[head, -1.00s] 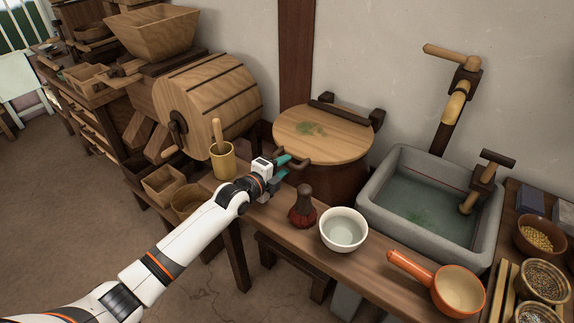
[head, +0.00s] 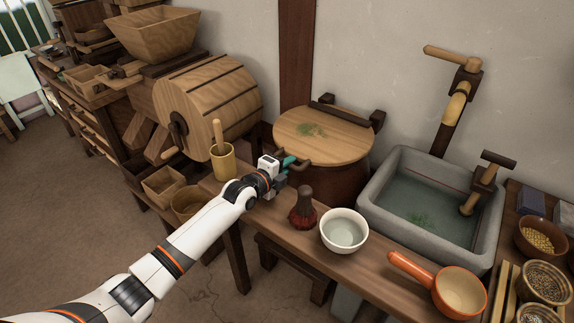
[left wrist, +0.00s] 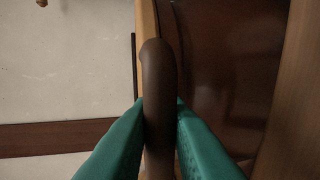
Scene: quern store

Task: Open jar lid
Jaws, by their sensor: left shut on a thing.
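A large brown jar (head: 340,182) stands behind the bench, covered by a round pale wooden lid (head: 345,138) with a green tuft on top. The lid lies flat on the jar. A dark hinge bar is at its back. A dark curved handle (head: 318,165) sticks out from the lid's front left edge. My left gripper (head: 287,163) is at this handle. In the left wrist view the teal fingers (left wrist: 160,115) are on both sides of the brown handle (left wrist: 157,90), shut on it. The lid's edge (left wrist: 146,22) shows behind it. My right gripper is not in view.
A wooden bench (head: 330,262) holds a mortar with pestle (head: 222,160), a dark red brush-like thing (head: 303,210), a white bowl (head: 344,232) and an orange ladle (head: 455,290). A stone sink (head: 380,205) stands right of the jar. A wooden drum (head: 215,100) stands left.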

